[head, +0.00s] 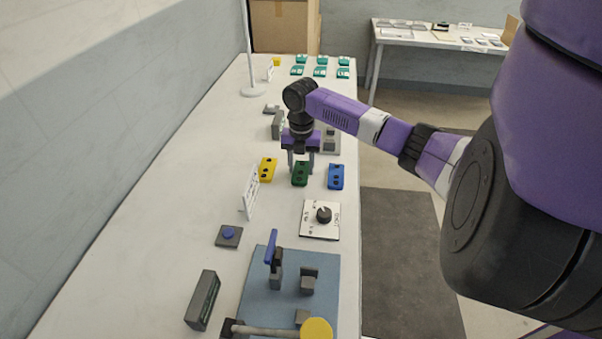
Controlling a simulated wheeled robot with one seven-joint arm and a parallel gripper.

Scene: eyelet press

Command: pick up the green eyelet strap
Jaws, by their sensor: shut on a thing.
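The green eyelet strap (300,174) is a short dark green piece with dark round holes, on the white table in the head view. It lies between a yellow strap (267,169) on its left and a blue strap (336,176) on its right. My gripper (300,167) points down over the green strap, with its fingers at the strap's two sides, and is shut on it. Whether the strap is clear of the table cannot be told. The gripper body hides part of the space behind it.
A white dial plate (320,220) and a blue-grey base with a lever fixture (262,292) stand nearer. A small sign (251,193) stands to the left. Several teal pieces (320,66) lie at the far end. The table's left side is mostly clear.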

